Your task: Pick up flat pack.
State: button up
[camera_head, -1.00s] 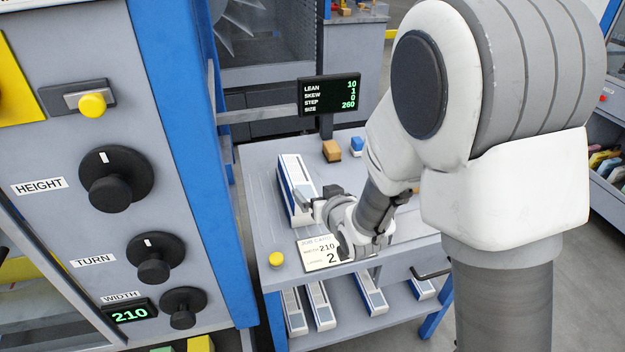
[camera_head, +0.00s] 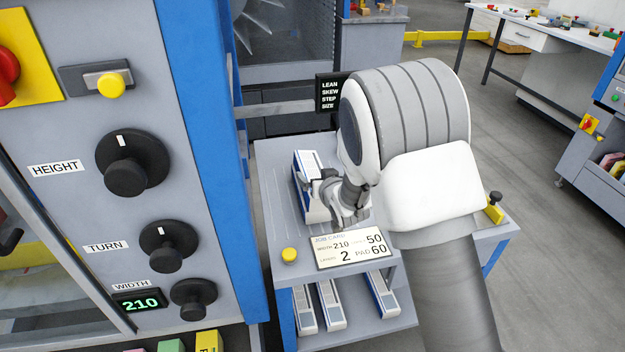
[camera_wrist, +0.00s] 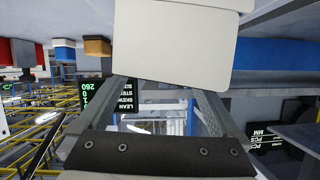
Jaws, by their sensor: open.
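A long white box with blue sides (camera_head: 308,168), which I take for the flat pack, lies on the grey table top (camera_head: 275,215). My gripper (camera_head: 315,187) is at its near right side, in front of my arm. In the wrist view my gripper (camera_wrist: 165,92) is open, its two fingers apart. A large plain pale face (camera_wrist: 180,40), likely the box, fills the top of that view at the fingertips. I cannot tell whether the fingers touch it. Part of the box is hidden by the gripper.
A job card (camera_head: 350,248) and a yellow button (camera_head: 289,255) sit at the table's front. Similar boxes (camera_head: 330,305) lie on the lower shelf. A display (camera_head: 327,92) stands behind. A control panel with a blue post (camera_head: 215,160) borders the left. Orange (camera_wrist: 97,47) and blue (camera_wrist: 64,55) blocks are nearby.

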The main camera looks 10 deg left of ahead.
aim_at(313, 171)
jog(key=shift+b+x, duration=0.5)
jog(key=shift+x, duration=2.1)
jog(key=shift+a, duration=0.15)
jog(key=shift+s, duration=0.1)
jog(key=shift+c, duration=0.3)
jog(key=shift+r, duration=0.15)
grip_shut()
